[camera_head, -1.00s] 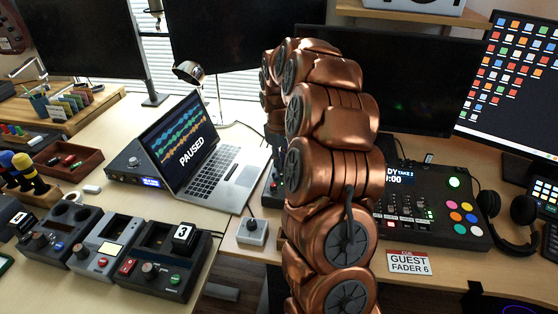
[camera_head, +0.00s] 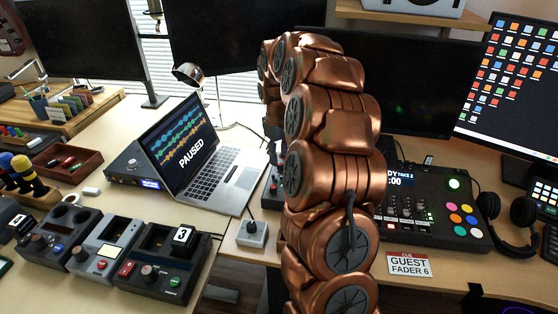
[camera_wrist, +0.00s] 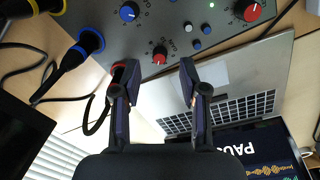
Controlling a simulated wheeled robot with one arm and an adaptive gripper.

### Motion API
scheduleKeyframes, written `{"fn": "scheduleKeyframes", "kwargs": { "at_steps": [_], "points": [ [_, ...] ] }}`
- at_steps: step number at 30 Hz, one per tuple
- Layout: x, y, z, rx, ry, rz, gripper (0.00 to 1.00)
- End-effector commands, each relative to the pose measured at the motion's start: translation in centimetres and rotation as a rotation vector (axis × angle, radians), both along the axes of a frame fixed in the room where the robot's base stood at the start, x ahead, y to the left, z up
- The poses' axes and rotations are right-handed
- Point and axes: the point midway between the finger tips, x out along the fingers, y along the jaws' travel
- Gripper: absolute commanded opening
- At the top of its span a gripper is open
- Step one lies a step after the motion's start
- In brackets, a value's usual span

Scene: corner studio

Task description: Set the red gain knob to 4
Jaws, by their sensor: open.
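In the wrist view a grey panel (camera_wrist: 200,45) fills the top. A small red knob (camera_wrist: 160,55) with a numbered scale sits near its lower edge. A larger red knob (camera_wrist: 252,10) is at the upper right. The lettering is too small for me to tell surely which is gain or what each reads. My gripper (camera_wrist: 155,75) is open, its two dark fingers apart, with the small red knob seen in the gap just beyond the tips. I cannot tell whether a finger touches anything. In the head view my gripper is hidden behind my arm.
A blue knob (camera_wrist: 129,11) and small blue buttons share the panel. The laptop (camera_wrist: 225,95) is close on the right. A grey box with a knob (camera_head: 252,234) stands at the desk's front edge.

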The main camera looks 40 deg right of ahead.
Motion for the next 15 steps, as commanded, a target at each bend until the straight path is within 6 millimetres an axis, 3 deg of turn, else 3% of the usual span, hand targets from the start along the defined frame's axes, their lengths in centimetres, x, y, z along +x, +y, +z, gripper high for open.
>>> {"fn": "scheduleKeyframes", "kwargs": {
  "at_steps": [9, 15],
  "points": [
    [0.0, 0.2, 6.2, -0.003, -0.005, -0.001, 0.43],
    [-0.1, 0.4, 8.3, -0.001, -0.001, 0.0, 0.43]
  ]
}}
